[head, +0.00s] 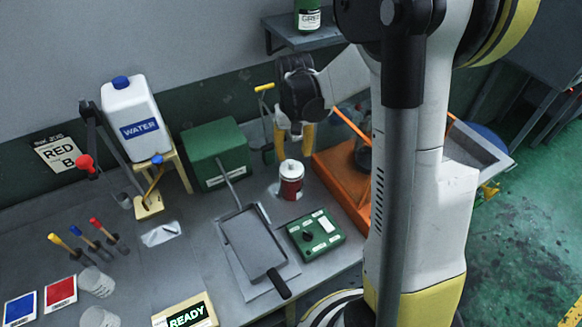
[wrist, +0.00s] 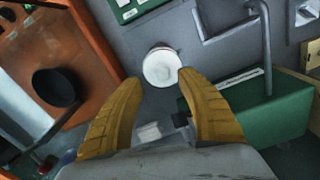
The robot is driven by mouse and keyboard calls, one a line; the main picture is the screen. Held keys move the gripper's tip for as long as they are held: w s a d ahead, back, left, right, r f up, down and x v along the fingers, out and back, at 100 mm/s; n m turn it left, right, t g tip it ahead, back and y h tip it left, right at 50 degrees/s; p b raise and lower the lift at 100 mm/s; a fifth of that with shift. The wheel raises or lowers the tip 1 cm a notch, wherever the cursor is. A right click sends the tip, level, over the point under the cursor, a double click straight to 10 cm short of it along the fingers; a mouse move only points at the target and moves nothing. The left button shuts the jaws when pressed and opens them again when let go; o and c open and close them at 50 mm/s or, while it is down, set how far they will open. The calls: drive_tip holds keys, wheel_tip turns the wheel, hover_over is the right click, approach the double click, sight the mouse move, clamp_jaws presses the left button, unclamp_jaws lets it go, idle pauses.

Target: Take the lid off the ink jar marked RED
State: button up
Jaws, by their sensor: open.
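The red ink jar (head: 291,189) stands upright on the grey bench, with its white lid (head: 291,167) on top. Its label is too small to read. My gripper (head: 294,150) is open and empty, its yellow fingers pointing down close behind and above the jar. In the wrist view the round white lid (wrist: 162,68) lies just beyond the fingertips of my gripper (wrist: 157,78), roughly centred between them and apart from both. The jar's body is mostly hidden under the lid there.
A green box (head: 216,154) stands left of the jar. A grey tray (head: 251,242) and a green control box (head: 316,236) are in front. An orange tray (head: 338,178) is to the right. A green-labelled jar (head: 308,17) sits on a shelf above.

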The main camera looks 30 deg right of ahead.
sight(292, 163)
drive_tip(key=f, duration=0.2)
drive_tip(key=f+b, duration=0.1)
drive_tip(key=f, duration=0.2)
drive_tip(key=shift+w+a+f, duration=0.15)
drive_tip(key=shift+a+f, duration=0.05)
drive_tip(key=shift+f, duration=0.1)
clamp_jaws()
